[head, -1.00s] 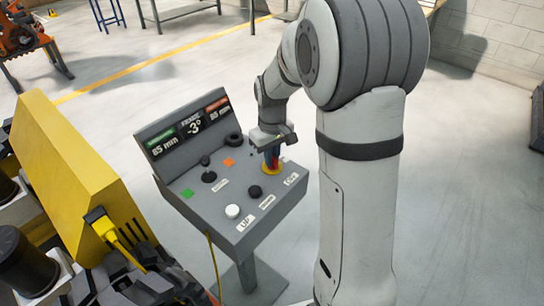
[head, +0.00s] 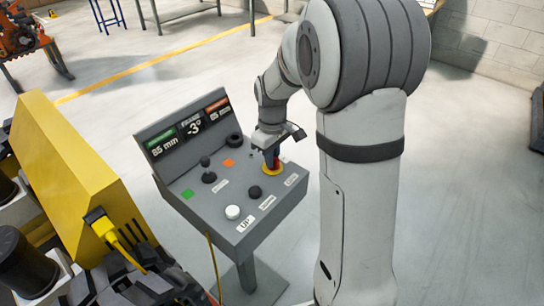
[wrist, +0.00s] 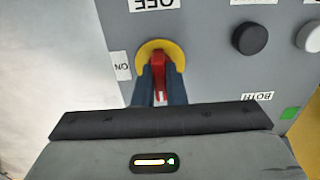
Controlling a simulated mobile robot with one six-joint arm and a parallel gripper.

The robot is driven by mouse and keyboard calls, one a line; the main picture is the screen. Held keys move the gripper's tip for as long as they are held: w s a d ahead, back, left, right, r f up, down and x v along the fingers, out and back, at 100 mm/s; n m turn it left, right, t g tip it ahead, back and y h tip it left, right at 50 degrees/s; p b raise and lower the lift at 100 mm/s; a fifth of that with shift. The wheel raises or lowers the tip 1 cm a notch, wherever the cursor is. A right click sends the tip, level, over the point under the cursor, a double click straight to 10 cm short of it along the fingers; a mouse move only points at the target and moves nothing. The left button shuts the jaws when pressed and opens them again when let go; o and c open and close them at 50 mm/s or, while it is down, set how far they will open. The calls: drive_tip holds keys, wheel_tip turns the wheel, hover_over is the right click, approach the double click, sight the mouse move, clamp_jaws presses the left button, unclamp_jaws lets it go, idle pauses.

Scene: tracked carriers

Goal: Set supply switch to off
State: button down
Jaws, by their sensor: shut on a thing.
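The supply switch is a red handle (wrist: 158,60) on a yellow round plate (wrist: 173,48), set in the grey sloping panel. In the wrist view an OFF label (wrist: 153,4) lies above the plate and an ON label (wrist: 122,66) to its left, both turned round. My gripper (wrist: 157,84) has its two blue fingers shut on the red handle, one on each side. In the head view my gripper (head: 271,157) reaches down onto the yellow plate (head: 274,172) at the panel's right side. The fingers partly hide the handle, so its exact angle is hard to tell.
The console panel (head: 206,212) also carries a black knob (head: 254,191), a white knob (head: 232,211), a small joystick (head: 208,177) and a display (head: 187,128). A yellow machine (head: 62,160) stands to the left. Open floor lies behind the console.

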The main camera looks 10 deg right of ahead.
drive_tip(key=c, duration=1.5)
unclamp_jaws()
drive_tip(key=shift+r, duration=0.1)
wheel_tip(320, 180, up, 8)
drive_tip(key=shift+f, duration=0.2)
drive_tip(key=s+m+t, duration=0.1)
drive_tip(key=s+m, duration=0.1)
drive_tip(key=s, duration=0.5)
drive_tip(key=s+m, duration=0.2)
drive_tip(key=s, duration=0.5)
drive_tip(key=s+r+m+t, duration=0.1)
drive_tip(key=s+m, duration=0.2)
drive_tip(key=s, duration=0.4)
drive_tip(key=shift+s+t, duration=0.1)
drive_tip(key=shift+t, duration=0.2)
